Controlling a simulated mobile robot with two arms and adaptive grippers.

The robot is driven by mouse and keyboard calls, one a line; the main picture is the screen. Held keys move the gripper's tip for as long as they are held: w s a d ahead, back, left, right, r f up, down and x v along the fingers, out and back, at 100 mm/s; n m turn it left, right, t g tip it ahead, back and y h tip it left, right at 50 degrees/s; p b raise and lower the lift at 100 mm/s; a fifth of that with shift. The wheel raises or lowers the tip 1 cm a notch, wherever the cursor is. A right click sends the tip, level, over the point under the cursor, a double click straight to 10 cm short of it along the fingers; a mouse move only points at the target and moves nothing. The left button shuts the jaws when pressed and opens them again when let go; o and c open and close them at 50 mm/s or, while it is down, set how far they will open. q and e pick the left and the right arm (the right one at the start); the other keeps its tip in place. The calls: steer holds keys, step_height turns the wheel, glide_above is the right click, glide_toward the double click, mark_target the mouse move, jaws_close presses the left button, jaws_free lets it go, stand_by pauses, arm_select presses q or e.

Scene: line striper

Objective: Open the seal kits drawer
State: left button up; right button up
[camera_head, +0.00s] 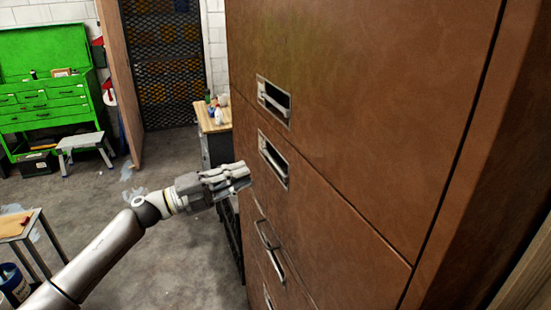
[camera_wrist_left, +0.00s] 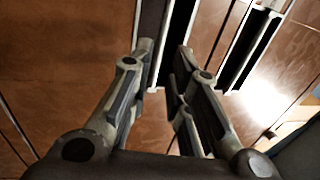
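A tall brown cabinet (camera_head: 340,150) with several drawers fills the right half of the head view. Its drawer fronts have recessed metal handles: an upper one (camera_head: 274,101), a second one (camera_head: 273,159) and a lower one (camera_head: 269,247). No label is readable, so I cannot tell which drawer is for seal kits. My left gripper (camera_head: 243,176) is just left of the second handle. In the left wrist view my left gripper (camera_wrist_left: 165,58) is open, its fingertips in front of a dark handle slot (camera_wrist_left: 178,35). I cannot tell whether it touches the handle. My right gripper is not in view.
A wooden-topped bench (camera_head: 212,118) with bottles stands behind the cabinet's far edge. A green tool chest (camera_head: 45,95), a small step stool (camera_head: 82,142) and a table (camera_head: 14,226) are at the left. The grey floor between is mostly clear.

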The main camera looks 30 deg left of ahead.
mark_target(274, 161)
arm_select(q)
steer(key=p+x, duration=0.1)
steer(key=x, duration=0.3)
steer(key=p+x, duration=0.2)
steer(key=x, duration=0.2)
steer(key=shift+s+r+p, duration=0.1)
steer(key=shift+r+p, duration=0.1)
steer(key=shift+p, duration=0.1)
steer(key=shift+w+d, duration=0.45)
steer(key=shift+w, duration=0.05)
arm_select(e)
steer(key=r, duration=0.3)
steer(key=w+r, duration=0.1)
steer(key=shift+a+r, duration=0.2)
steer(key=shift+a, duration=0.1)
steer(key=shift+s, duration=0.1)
arm_select(q)
steer(key=shift+f, duration=0.1)
jaws_close()
